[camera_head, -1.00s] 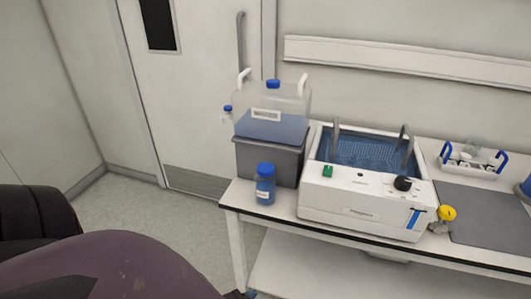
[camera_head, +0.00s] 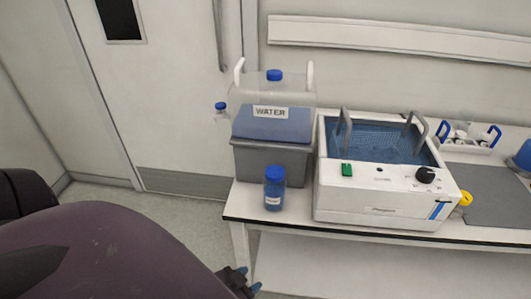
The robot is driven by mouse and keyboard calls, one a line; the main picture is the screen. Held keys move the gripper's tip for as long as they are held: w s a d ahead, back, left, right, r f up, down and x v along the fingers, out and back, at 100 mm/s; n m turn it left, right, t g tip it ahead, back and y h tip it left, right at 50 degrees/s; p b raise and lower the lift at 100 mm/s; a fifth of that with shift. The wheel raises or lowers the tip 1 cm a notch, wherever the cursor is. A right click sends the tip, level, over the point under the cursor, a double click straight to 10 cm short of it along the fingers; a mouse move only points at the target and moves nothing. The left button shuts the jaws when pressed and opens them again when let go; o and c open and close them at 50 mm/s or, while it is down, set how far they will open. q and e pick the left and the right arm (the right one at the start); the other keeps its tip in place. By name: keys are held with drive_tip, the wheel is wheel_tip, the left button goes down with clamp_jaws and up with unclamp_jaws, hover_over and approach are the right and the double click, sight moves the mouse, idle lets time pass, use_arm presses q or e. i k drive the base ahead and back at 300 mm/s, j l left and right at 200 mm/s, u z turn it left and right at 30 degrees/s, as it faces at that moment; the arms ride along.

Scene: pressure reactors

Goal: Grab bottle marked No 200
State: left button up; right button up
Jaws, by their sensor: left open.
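A blue bottle (camera_head: 274,190) with a blue cap and a white label stands upright near the left end of the bench, in front of a grey box. The label is too small to read. My left gripper (camera_head: 246,284) shows at the bottom edge, below and left of the bottle, in front of the bench and lower than its top. It is open, apart from the bottle, and partly cut off by the frame and my own arm. My right gripper is not in view.
A water container (camera_head: 273,118) stands on the grey box (camera_head: 268,163) behind the bottle. A white water bath (camera_head: 385,185) is close on the bottle's right. A small rack (camera_head: 467,137) and a grey mat (camera_head: 485,195) lie further right. The bench's front edge (camera_head: 300,229) is clear.

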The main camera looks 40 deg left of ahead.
sight(274, 194)
drive_tip(key=j, duration=0.6)
drive_tip(key=k+j, duration=0.1)
drive_tip(key=j, duration=0.45)
drive_tip(key=j+z, duration=0.1)
drive_tip(key=j, duration=0.5)
drive_tip(key=k, duration=0.05)
